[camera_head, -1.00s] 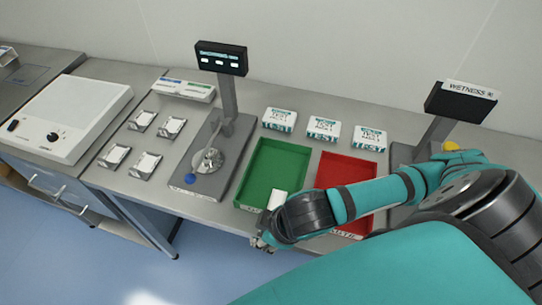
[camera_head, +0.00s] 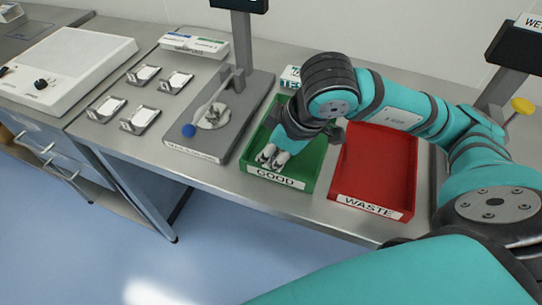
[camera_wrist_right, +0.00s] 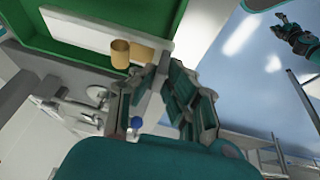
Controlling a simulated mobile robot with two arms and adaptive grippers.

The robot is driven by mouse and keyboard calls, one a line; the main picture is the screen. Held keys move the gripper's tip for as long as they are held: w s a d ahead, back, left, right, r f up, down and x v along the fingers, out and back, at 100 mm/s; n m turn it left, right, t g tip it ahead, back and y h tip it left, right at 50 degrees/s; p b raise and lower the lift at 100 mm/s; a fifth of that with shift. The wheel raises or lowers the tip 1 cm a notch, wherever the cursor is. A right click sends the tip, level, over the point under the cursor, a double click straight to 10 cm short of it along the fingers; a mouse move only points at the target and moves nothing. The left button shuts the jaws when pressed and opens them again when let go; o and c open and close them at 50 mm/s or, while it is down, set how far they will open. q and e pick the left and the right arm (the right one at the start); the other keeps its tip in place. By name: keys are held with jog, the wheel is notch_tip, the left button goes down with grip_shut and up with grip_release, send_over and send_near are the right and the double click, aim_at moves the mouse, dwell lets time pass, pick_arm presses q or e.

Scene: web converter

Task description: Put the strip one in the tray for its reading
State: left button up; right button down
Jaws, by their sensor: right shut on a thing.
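The green tray (camera_head: 308,171) labelled GOOD and the red tray (camera_head: 378,165) labelled WASTE lie side by side in the head view. My right gripper (camera_head: 272,157) points down over the front of the green tray. In the wrist view its fingers (camera_wrist_right: 156,103) are close together, with something pale between them that I take for the strip. Its outline is mostly hidden. The green tray (camera_wrist_right: 75,58) shows at the top of the wrist view. A dark gripper, likely my left (camera_wrist_right: 292,36), shows small at the upper right; its jaws are unclear.
A tester with a blue knob (camera_head: 188,131) stands left of the green tray. Several small holders with white pieces (camera_head: 140,117) lie further left, near a white box device (camera_head: 68,62). A test box (camera_head: 290,76) stands behind the green tray. Floor is clear in front.

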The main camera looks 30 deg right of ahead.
jog(key=w, duration=0.1)
jog(key=w+d+p, duration=0.1)
jog(key=w, duration=0.1)
jog(key=w+d, duration=0.1)
jog(key=shift+w+d+f+p, duration=0.1)
jog(key=shift+w+f+p, duration=0.05)
jog(key=shift+w+p, duration=0.15)
jog(key=shift+w+f+p, duration=0.1)
jog(key=shift+f+p, duration=0.4)
jog(key=shift+f, duration=1.3)
jog(key=c, duration=1.4)
grip_release()
jog(key=b+v, duration=0.1)
jog(key=v, duration=1.1)
